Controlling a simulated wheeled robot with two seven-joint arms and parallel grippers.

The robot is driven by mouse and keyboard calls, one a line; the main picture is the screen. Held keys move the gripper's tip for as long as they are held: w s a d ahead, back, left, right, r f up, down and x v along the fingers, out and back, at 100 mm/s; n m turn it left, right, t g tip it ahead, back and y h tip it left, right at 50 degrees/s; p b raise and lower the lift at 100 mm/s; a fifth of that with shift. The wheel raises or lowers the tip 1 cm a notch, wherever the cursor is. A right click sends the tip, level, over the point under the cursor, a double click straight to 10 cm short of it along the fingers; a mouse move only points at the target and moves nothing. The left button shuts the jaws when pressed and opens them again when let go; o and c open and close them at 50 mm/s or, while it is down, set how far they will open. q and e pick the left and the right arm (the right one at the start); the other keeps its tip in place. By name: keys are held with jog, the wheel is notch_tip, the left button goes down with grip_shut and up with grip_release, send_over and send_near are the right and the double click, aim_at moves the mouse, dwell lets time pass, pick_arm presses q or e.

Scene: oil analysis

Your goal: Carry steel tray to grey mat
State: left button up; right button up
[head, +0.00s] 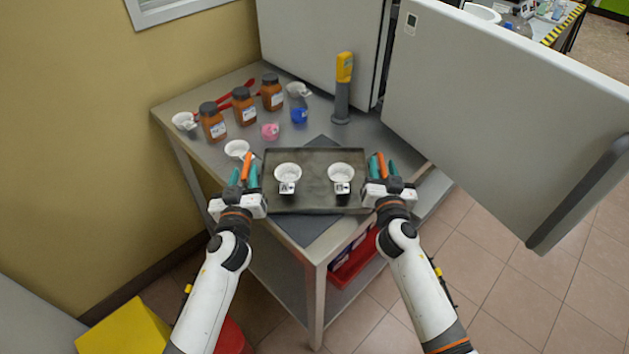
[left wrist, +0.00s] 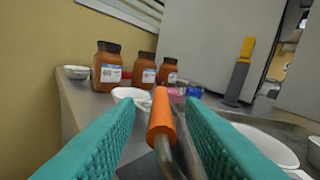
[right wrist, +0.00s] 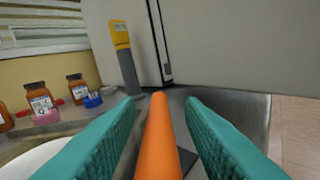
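The dark steel tray (head: 314,203) is over the grey mat (head: 305,229) at the front of the metal table, covering most of it; mat corners show behind and in front. I cannot tell whether the tray touches the mat. It carries two white cups (head: 288,172) (head: 341,172) with small square labels. My left gripper (head: 244,170) is at the tray's left end, open, its teal fingers on either side of an orange handle (left wrist: 161,115). My right gripper (head: 381,166) is at the right end, open around the other orange handle (right wrist: 158,140), with gaps showing beside it.
Three brown jars (head: 243,106), several small white cups (head: 238,149), a pink item (head: 270,131) and a blue item (head: 299,116) stand behind left. A yellow-topped device (head: 343,88) stands behind the tray. An open cabinet door (head: 500,110) extends at right.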

jog(key=shift+s, duration=0.15)
pick_arm(q)
jog(key=s, duration=0.9)
jog(key=shift+s, duration=0.15)
pick_arm(e)
jog(key=s, duration=1.2)
jog(key=shift+w, duration=0.1)
